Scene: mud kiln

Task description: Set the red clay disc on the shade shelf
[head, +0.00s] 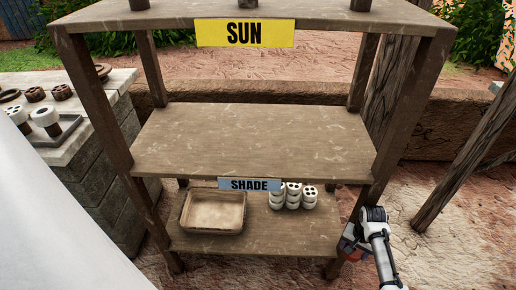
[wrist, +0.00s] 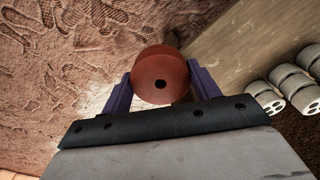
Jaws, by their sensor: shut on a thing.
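The red clay disc (wrist: 160,70), round with a small dark hole, sits between my gripper's purple fingers (wrist: 162,82) in the wrist view. My gripper (head: 352,246) is shut on it. In the head view the gripper is low, just outside the shelf unit's right front post, mostly hidden behind my arm, with a bit of red showing. The blue SHADE sign (head: 249,184) hangs at the front edge of the bare middle shelf (head: 255,140), above the bottom shelf (head: 255,240).
On the bottom shelf stand a tan tray (head: 212,228) and stacked white pierced cylinders (head: 293,196), which also show in the wrist view (wrist: 296,78). The yellow SUN sign (head: 245,33) marks the top shelf. A slanted wooden post (head: 465,155) stands at right; a stone counter (head: 95,165) at left.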

